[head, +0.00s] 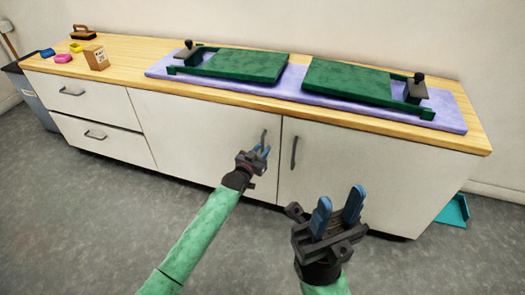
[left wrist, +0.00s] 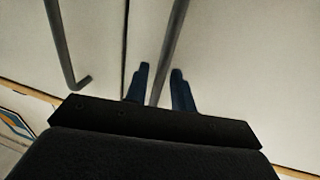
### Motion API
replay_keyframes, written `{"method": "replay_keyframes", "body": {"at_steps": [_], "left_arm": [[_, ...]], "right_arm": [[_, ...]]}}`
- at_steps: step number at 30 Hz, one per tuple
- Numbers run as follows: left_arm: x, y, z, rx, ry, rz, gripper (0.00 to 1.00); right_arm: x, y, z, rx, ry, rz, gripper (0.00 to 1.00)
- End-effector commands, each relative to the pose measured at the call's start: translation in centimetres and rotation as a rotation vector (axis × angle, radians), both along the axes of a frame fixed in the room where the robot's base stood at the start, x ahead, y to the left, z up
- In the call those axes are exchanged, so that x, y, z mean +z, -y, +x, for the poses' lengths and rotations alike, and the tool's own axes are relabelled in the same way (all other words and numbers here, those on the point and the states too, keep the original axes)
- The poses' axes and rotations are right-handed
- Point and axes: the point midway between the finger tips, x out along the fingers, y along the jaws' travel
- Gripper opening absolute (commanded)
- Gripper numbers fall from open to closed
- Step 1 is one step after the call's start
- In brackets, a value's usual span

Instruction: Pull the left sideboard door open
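The left sideboard door (head: 195,135) is white and sits flush in the sideboard front. Its dark vertical bar handle (head: 264,136) is near its right edge. My left gripper (head: 262,150) is at this handle. In the left wrist view the handle (left wrist: 172,55) runs between the two blue fingers (left wrist: 160,88), with a visible gap on each side, so the gripper looks open around it. My right gripper (head: 339,207) is open and empty, in front of the right door (head: 345,175).
The right door's handle (head: 294,152) is close to the right of my left gripper. Two drawers (head: 85,105) are left of the door. The wooden top (head: 130,62) carries a purple mat (head: 455,115) with green boards. A teal dustpan (head: 453,212) lies at the right; grey floor (head: 90,215) is clear in front.

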Motion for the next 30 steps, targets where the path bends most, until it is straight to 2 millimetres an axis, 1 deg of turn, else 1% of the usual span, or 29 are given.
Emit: {"method": "replay_keyframes", "body": {"at_steps": [4,11,14,15,25,30], "left_arm": [[0.0,0.3,0.5,0.000,0.000,0.000,0.25],[0.0,0.3,0.5,0.000,-0.001,0.000,0.25],[0.0,0.3,0.5,0.000,-0.001,0.000,0.07],[0.0,0.3,0.5,0.000,-0.001,0.000,0.00],[0.0,0.2,0.3,-0.003,-0.001,0.000,0.00],[0.0,-0.2,-0.8,-0.016,-0.002,0.001,0.00]], "right_arm": [[0.0,0.0,0.0,0.003,0.001,0.001,0.36],[0.0,0.0,0.0,0.004,0.002,0.001,0.36],[0.0,0.0,0.0,0.004,0.002,0.001,0.36],[0.0,0.0,0.0,0.004,0.002,0.001,0.36],[0.0,0.0,0.0,0.003,0.000,0.000,0.36],[0.3,0.1,0.0,-0.003,0.001,-0.003,0.36]]}}
